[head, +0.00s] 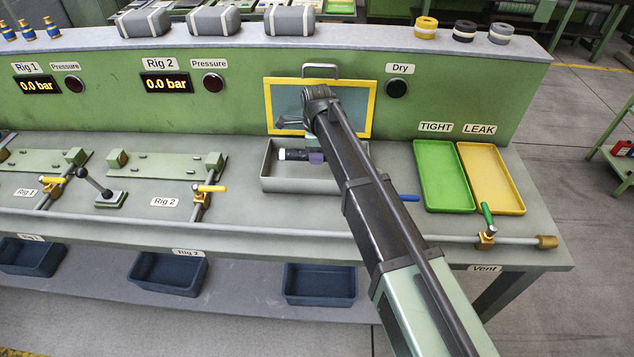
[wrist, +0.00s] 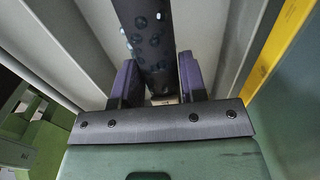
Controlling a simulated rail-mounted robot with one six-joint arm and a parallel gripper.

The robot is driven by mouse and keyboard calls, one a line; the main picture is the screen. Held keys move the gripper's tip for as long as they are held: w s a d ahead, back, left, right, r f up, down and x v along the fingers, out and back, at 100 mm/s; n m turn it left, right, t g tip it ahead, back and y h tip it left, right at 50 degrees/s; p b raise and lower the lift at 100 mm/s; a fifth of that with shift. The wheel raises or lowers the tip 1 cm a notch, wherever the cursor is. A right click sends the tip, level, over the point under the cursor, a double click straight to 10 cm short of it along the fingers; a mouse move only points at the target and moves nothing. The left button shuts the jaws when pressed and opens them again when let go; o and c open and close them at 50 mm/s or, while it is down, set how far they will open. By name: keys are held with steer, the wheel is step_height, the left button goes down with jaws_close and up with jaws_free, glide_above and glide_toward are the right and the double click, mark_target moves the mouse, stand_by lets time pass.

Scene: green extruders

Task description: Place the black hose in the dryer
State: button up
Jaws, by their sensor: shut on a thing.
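The black hose (head: 297,155) has a white end and lies level across the grey tray of the dryer in the head view. My gripper (head: 316,156) has purple fingers and is shut on the hose. In the wrist view the hose (wrist: 150,35) sits between the two fingers, with bluish drop-like spots on it. The dryer's open grey tray (head: 266,172) stands below a yellow-framed glass panel (head: 369,92) with a handle. I cannot tell whether the hose touches the tray floor. My arm hides the tray's right part.
The "Dry" button (head: 397,88) is right of the panel. A green tray (head: 443,175) and a yellow tray (head: 492,180) stand on the right. A pipe (head: 300,232) with valves runs along the bench front. Blue bins (head: 320,285) sit below.

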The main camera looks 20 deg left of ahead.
mark_target(317, 172)
steer(key=shift+f, duration=0.15)
step_height(317, 172, down, 5)
steer(key=b, duration=0.4)
steer(key=shift+r, duration=0.5)
steer(key=shift+f, duration=0.1)
steer(key=o, duration=0.6)
steer(key=shift+f, duration=0.1)
steer(key=o, duration=0.5)
